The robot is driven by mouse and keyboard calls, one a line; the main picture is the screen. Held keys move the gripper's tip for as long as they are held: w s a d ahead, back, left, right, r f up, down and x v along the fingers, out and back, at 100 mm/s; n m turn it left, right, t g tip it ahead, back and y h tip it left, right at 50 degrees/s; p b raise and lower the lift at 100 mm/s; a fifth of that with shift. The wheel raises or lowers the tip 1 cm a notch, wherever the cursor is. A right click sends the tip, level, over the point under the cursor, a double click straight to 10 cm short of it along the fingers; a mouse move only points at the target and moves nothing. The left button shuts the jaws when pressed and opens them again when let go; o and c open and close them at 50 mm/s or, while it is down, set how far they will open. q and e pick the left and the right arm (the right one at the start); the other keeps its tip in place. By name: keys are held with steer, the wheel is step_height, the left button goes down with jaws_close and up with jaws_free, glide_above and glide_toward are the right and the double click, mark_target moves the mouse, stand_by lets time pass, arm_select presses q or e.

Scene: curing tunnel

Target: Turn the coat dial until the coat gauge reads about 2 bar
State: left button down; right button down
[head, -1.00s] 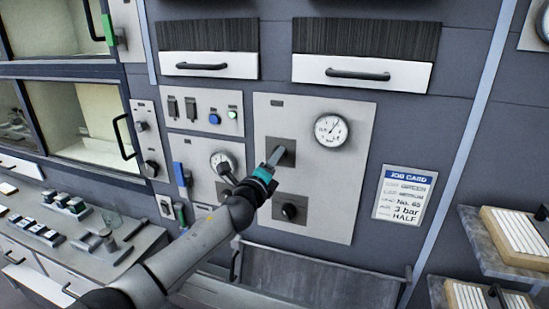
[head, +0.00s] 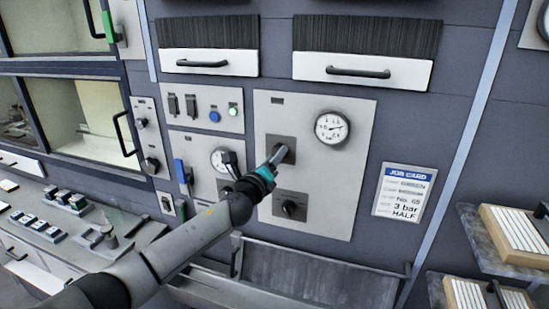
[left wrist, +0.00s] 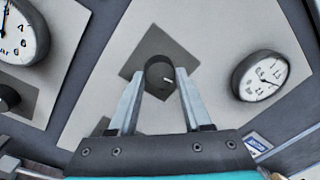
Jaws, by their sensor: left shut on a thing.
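A dark round dial (left wrist: 158,66) sits on a dark square plate (head: 271,141) on a light panel (head: 354,190). It has a white mark pointing right in the left wrist view. My left gripper (head: 277,156) is shut on this dial, a finger on each side, also seen in the left wrist view (left wrist: 160,78). A round white gauge (head: 332,128) is to the right of the dial on the same panel; its needle points right, slightly up. The gauge also shows in the left wrist view (left wrist: 260,76). Their labels are too small to read. My right gripper is out of view.
A second dark dial (head: 290,208) is below on the same panel. Another gauge (head: 221,158) is to the left, partly behind my arm. A job card (head: 404,192) showing "3 bar" hangs at the right. A grey trough (head: 315,278) lies below.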

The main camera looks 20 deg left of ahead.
arm_select(q)
steer(key=shift+c, duration=1.7)
jaws_free()
steer(key=shift+s, duration=0.1)
steer(key=s+a+b, duration=0.1)
steer(key=s+b, duration=0.1)
steer(key=s, duration=1.3)
steer(key=shift+a+f, duration=0.15)
steer(key=shift+f, duration=0.15)
